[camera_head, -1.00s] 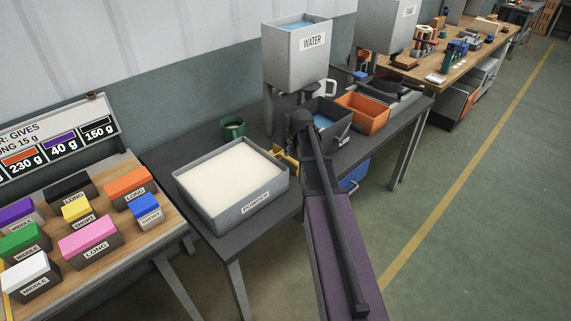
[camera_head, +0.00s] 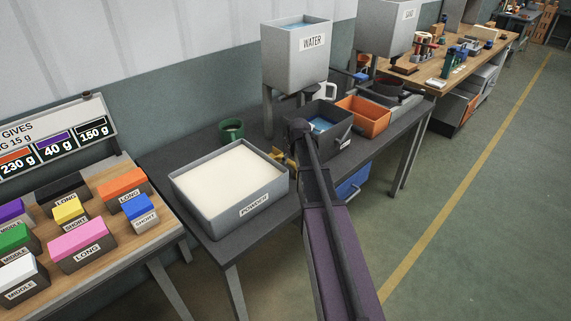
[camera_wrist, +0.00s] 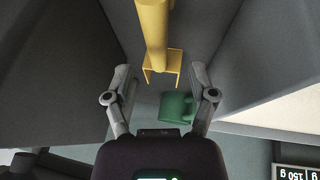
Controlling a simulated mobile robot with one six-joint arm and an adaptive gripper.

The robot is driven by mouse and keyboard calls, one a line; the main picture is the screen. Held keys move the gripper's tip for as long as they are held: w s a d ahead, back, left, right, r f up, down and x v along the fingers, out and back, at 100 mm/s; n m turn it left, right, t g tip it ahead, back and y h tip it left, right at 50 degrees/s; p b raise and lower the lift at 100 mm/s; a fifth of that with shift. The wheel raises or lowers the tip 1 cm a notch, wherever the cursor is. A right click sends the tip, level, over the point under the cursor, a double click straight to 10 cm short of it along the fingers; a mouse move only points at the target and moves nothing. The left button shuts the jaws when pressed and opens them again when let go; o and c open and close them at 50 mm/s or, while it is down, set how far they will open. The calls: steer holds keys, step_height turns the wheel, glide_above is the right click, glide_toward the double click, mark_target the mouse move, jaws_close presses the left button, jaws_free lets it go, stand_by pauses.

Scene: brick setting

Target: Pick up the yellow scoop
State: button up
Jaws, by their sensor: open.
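The yellow scoop (camera_head: 279,156) is on the dark table between the powder bin (camera_head: 230,187) and the grey tub with blue content (camera_head: 324,124); my arm hides part of it in the head view. In the wrist view the yellow scoop (camera_wrist: 154,30) runs from the top edge down to a forked end. My gripper (camera_wrist: 160,72) is open, its two fingers on either side of that forked end in the picture. I see no contact. In the head view my arm hides the gripper.
A green cup (camera_head: 231,130) stands behind the powder bin; it also shows between the fingers in the wrist view (camera_wrist: 175,108). An orange tub (camera_head: 363,118) stands right of the grey tub. The water tank (camera_head: 297,58) is behind. Coloured boxes fill the left table.

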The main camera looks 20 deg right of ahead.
mark_target(290, 161)
steer(key=shift+f, duration=0.1)
steer(key=shift+d+b+x, duration=0.2)
steer(key=shift+b+x, duration=2.2)
steer(key=shift+x, duration=0.15)
steer(key=shift+c, duration=0.2)
jaws_close()
